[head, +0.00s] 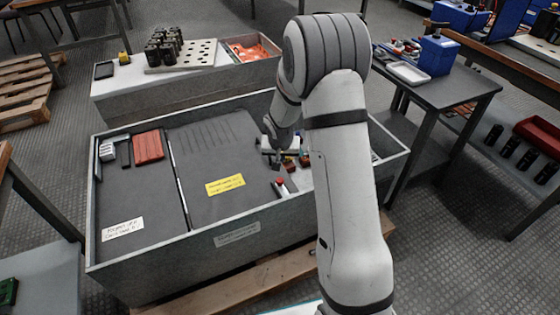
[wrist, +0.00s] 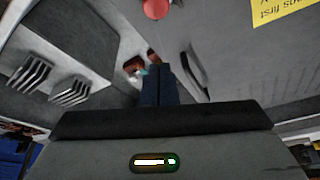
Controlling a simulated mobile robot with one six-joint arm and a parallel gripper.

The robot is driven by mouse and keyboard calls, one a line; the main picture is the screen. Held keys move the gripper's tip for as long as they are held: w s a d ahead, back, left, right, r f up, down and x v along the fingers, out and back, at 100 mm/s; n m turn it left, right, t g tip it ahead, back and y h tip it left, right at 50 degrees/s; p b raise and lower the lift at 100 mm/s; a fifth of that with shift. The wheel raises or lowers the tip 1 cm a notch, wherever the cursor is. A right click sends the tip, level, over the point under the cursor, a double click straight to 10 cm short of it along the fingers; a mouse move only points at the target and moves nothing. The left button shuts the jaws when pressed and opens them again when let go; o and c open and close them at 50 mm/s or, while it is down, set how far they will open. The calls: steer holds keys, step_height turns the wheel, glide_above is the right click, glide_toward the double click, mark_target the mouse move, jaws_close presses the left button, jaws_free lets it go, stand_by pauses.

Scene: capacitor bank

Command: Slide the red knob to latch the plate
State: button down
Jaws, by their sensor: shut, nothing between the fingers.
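The red knob (head: 279,182) stands at the right edge of the dark grey plate (head: 205,150), which bears a yellow label (head: 225,185). In the wrist view the red knob (wrist: 155,9) is at the top edge, partly cut off. The yellow label also shows in the wrist view (wrist: 284,10) at the top right. My gripper (wrist: 157,75) is shut with dark blue fingers and nothing in them. It is near the knob but apart from it, on the far side in the head view. My arm hides part of the area right of the plate.
The grey cabinet's raised rim (head: 185,238) surrounds the plate. A red ribbed block (head: 148,147) sits at the left. In the wrist view, metal finned parts (wrist: 69,92) and a small brown and white part (wrist: 133,66) lie near the fingers.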

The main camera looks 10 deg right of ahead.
steer(key=p+v, duration=0.1)
steer(key=v, duration=0.5)
steer(key=shift+p, duration=0.3)
steer(key=s+r+n+p, duration=0.1)
steer(key=s+r+p, duration=0.8)
steer(key=r, duration=0.6)
steer(key=s+r+n+p, duration=0.1)
steer(key=s+r+p, duration=0.9)
steer(key=r, duration=0.6)
steer(key=s+r+n+g+y+p, duration=0.1)
steer(key=s+r+p, duration=0.9)
steer(key=r, duration=0.5)
steer(key=shift+a+r, duration=0.4)
steer(key=shift+s, duration=0.1)
